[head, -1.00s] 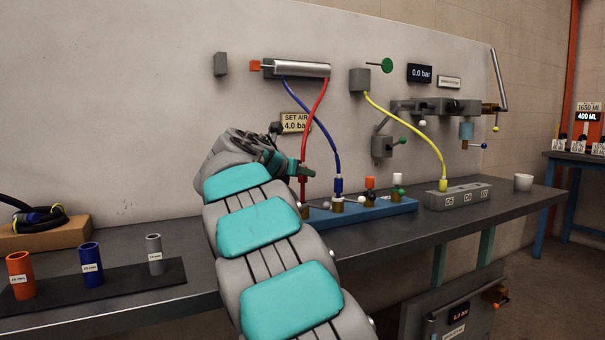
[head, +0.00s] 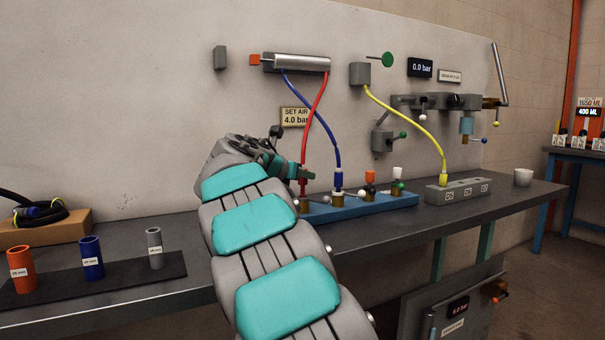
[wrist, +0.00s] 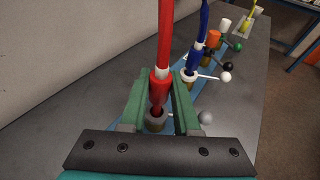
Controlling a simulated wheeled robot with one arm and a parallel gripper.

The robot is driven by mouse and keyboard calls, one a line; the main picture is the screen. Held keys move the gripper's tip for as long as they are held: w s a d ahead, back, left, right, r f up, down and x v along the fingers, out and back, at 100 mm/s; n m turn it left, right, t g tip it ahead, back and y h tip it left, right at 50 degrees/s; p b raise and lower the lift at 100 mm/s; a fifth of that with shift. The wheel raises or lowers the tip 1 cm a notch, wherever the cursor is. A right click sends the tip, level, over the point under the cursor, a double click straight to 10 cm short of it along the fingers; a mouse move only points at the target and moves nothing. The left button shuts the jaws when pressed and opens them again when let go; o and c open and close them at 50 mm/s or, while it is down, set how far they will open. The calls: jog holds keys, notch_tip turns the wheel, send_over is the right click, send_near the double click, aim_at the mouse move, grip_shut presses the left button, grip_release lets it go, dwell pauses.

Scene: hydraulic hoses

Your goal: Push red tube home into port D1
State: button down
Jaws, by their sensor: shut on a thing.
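The red tube (head: 312,125) hangs in a curve from the silver cylinder on the wall down to the blue manifold (head: 325,211). My gripper (wrist: 158,100) is shut on the red tube's end fitting (wrist: 160,85), one green finger on each side. The fitting points down at a round brass port (wrist: 155,121) at the manifold's near end. The fitting's tip meets the port's mouth; how deep it sits I cannot tell. No label D1 is readable on the port. In the head view my gripper (head: 299,172) is seen from behind, and my arm hides part of the manifold's left end.
The blue tube (wrist: 199,40) stands in the neighbouring port, with a white-knobbed lever (wrist: 225,77) close to my right finger. Orange (head: 370,176) and white (head: 397,173) caps top the farther ports. A grey block (head: 458,190) holds the yellow tube.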

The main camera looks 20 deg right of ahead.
jog(key=shift+f, duration=0.8)
jog(key=c, duration=0.6)
grip_release()
jog(key=shift+o, duration=0.2)
jog(key=v, duration=0.7)
jog(key=shift+s+a, duration=0.25)
jog(key=shift+a, duration=0.05)
jog(key=shift+r, duration=0.1)
